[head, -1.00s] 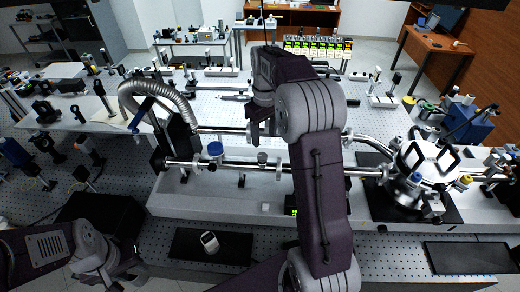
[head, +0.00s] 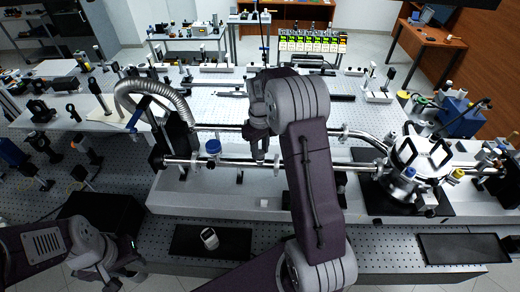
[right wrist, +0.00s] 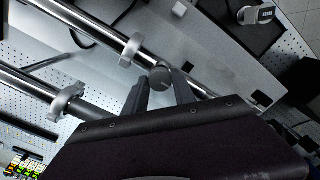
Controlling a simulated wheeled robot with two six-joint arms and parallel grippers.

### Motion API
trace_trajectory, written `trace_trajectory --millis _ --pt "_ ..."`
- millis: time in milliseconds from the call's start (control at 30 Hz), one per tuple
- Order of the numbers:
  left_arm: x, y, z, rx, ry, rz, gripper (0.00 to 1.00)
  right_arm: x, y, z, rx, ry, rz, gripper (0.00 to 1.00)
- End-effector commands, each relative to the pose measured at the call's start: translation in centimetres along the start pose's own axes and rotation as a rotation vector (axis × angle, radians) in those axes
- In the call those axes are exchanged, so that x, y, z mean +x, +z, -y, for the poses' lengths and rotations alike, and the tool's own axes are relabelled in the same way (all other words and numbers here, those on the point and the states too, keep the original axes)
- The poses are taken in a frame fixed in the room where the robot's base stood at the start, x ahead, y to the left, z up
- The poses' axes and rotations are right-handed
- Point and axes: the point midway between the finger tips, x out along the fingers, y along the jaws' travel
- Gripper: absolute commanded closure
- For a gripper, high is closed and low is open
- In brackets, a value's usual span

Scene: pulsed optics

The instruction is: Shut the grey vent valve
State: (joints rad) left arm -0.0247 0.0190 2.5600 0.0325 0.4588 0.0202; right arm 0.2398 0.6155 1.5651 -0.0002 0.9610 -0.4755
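The grey vent valve shows in the right wrist view as a dark grey round knob (right wrist: 160,77) on a steel pipe. My right gripper (right wrist: 161,82) has its two fingers apart, with the knob between their tips; whether they touch it I cannot tell. In the head view my right gripper (head: 259,153) reaches down to the lower pipe and mostly hides the knob. My left gripper (head: 128,264) hangs low at the left, away from the pipes; its finger opening is unclear.
A blue-capped valve (head: 213,147) stands on the same pipe to the left. A ribbed hose (head: 155,90) arches at the left, and a steel chamber (head: 420,157) stands at the right. A small white device (head: 209,238) lies on a black mat at the front.

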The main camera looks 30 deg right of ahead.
Motion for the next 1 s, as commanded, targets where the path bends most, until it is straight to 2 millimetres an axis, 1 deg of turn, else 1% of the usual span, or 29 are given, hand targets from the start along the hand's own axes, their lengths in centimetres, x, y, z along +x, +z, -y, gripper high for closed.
trace_trajectory --millis 267,467,1000 --pt "-0.1 0.0 0.0 0.000 0.000 0.000 0.64 0.0 0.0 0.0 0.028 0.000 0.000 1.00" --pt "-0.4 0.0 0.0 0.000 0.000 0.000 0.64 -0.1 0.0 0.0 0.130 -0.001 0.001 1.00" --pt "-1.5 -0.1 0.0 0.000 0.000 0.000 0.64 -0.1 0.0 0.0 0.627 0.000 0.000 1.00"
